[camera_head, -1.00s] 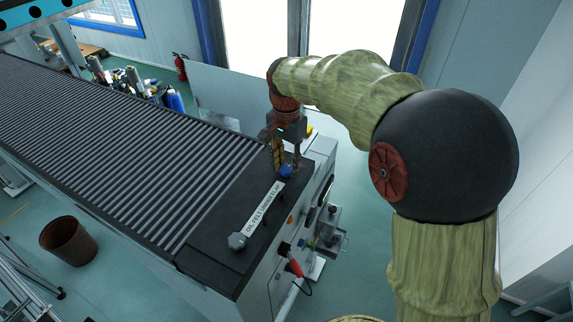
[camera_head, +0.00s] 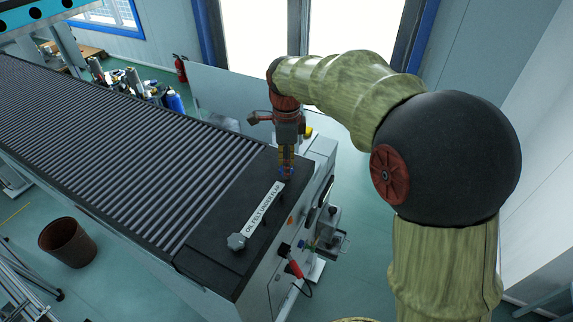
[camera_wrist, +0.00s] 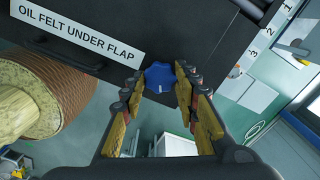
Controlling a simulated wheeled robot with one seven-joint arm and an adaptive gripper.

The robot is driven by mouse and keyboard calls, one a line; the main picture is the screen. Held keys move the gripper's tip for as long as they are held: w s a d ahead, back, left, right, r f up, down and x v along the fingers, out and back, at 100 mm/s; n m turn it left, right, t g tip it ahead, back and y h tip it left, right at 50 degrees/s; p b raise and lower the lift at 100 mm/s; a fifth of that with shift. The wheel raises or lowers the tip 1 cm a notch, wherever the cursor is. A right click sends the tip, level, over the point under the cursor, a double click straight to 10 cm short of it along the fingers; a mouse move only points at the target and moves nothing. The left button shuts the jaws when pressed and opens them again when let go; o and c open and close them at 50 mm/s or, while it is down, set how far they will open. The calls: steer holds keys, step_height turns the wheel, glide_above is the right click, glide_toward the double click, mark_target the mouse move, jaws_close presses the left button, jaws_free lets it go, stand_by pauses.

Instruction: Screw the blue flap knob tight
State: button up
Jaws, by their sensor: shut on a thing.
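The blue flap knob (camera_wrist: 159,77) shows in the wrist view between the tips of my gripper (camera_wrist: 157,90). It is lobed and has a small pale mark on it. In the head view the blue knob (camera_head: 285,171) is mostly hidden by my gripper (camera_head: 286,160), which points down on it. The yellow fingers are shut on the knob from both sides. The knob sits on the black flap (camera_head: 215,226), beside the far end of the white label "OIL FELT UNDER FLAP" (camera_head: 264,208).
A grey knob (camera_head: 237,242) stands at the label's near end. A dark handle (camera_wrist: 65,55) runs beside the label. The ribbed roller bed (camera_head: 130,145) stretches away to the left. A red-handled part (camera_head: 296,269) sticks out from the machine's side.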

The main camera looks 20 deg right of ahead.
steer(key=m, duration=0.4)
steer(key=shift+m, duration=0.4)
stand_by(0.4)
steer(key=o, duration=1.2)
steer(key=shift+c, duration=0.2)
steer(key=shift+r, duration=0.1)
step_height(320, 180, up, 12)
